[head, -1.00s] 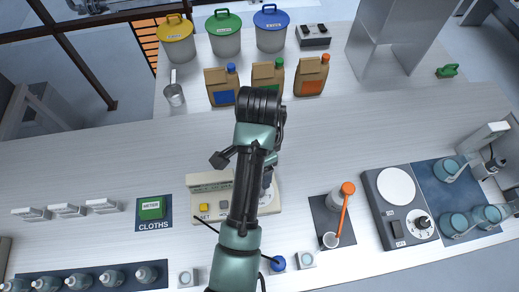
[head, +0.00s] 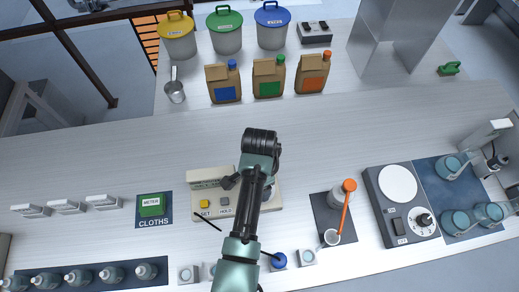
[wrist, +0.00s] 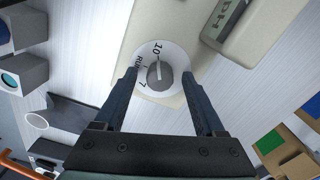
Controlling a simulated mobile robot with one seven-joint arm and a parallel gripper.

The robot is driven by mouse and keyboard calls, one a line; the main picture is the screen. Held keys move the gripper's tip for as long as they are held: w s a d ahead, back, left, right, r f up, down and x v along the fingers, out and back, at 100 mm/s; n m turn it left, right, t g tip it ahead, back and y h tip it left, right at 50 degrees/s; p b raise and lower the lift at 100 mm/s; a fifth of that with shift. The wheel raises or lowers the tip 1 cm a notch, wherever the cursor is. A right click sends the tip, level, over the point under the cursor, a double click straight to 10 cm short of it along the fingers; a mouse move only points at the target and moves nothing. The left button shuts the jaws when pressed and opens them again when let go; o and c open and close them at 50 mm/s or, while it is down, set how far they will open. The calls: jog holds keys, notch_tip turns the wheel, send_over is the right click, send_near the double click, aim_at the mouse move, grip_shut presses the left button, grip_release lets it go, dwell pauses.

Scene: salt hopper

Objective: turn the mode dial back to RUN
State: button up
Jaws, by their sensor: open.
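The mode dial (wrist: 160,70) shows in the wrist view as a white disc with a grey knob, on a cream panel. The marks 10, RUN and 7 are readable on its upper and left side. The knob's ridge seems to lie nearer 10 than RUN, but I cannot tell surely. My gripper (wrist: 159,77) is open, with one finger on each side of the dial; contact is not clear. In the head view, the cream control unit (head: 210,184) has a yellow SET button (head: 204,204) and a grey HOLD button (head: 225,201). My arm hides its dial there.
A scale-like machine (head: 405,225) stands farther right. The counter behind is clear up to several jugs and bins.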

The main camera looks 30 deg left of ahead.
grip_shut()
dwell(0.3)
jog(key=n+p, duration=0.2)
jog(key=n, duration=0.3)
jog(key=shift+r+n, duration=0.15)
jog(key=shift+n, duration=0.15)
jog(key=n+p, duration=0.1)
jog(key=n, duration=0.5)
jog(key=shift+d+p, duration=0.1)
jog(key=shift+p, duration=0.3)
jog(key=shift+w, duration=0.1)
grip_release()
